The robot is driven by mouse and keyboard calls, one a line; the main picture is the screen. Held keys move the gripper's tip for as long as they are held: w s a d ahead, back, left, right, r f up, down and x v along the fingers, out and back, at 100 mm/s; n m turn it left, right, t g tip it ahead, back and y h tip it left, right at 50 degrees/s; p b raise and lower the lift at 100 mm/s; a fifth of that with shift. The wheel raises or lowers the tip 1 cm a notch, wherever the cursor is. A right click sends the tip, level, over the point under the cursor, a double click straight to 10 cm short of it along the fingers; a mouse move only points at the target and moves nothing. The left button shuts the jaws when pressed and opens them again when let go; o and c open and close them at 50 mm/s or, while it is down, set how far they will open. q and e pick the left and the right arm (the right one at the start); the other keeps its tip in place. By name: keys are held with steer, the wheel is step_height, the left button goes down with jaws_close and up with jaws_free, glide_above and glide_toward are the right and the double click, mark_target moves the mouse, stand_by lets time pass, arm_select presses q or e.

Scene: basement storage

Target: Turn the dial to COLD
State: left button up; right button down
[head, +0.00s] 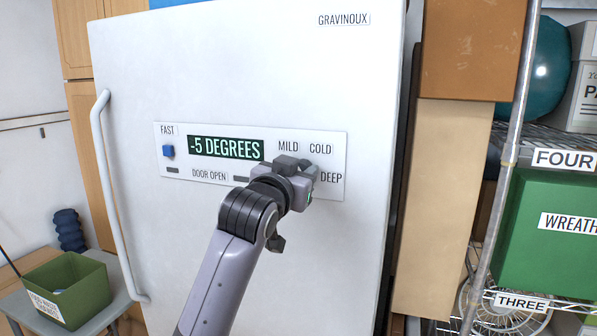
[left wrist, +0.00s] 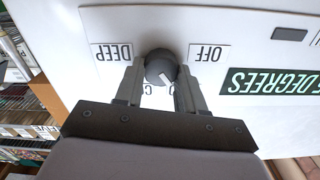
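The dial (left wrist: 160,68) is a dark round knob on the white control panel (head: 335,150) of the freezer. In the left wrist view, which shows the panel upside down, its white mark points down and right, away from the DEEP label (left wrist: 118,53) and below the OFF label (left wrist: 207,53). In the head view the COLD label (head: 320,149) is at the upper right, beside MILD (head: 288,147). My left gripper (head: 300,166) is at the panel; its fingers (left wrist: 160,80) stand on both sides of the dial and appear closed on it. My right gripper is out of view.
The freezer door (head: 230,60) has a long handle (head: 112,200) at the left. A green display (head: 225,147) reads -5 DEGREES. A metal shelf with a green box (head: 540,230) stands at the right. A green bin (head: 68,285) sits at the lower left.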

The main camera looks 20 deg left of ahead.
arm_select(q)
steer(key=shift+m, duration=0.3)
steer(key=m, duration=0.2)
steer(key=shift+m, duration=0.4)
steer(key=m, duration=1)
steer(key=shift+d+f, duration=0.15)
steer(key=shift+d, duration=0.05)
steer(key=shift+m, duration=0.3)
steer(key=o, duration=1)
steer(key=shift+o, duration=0.2)
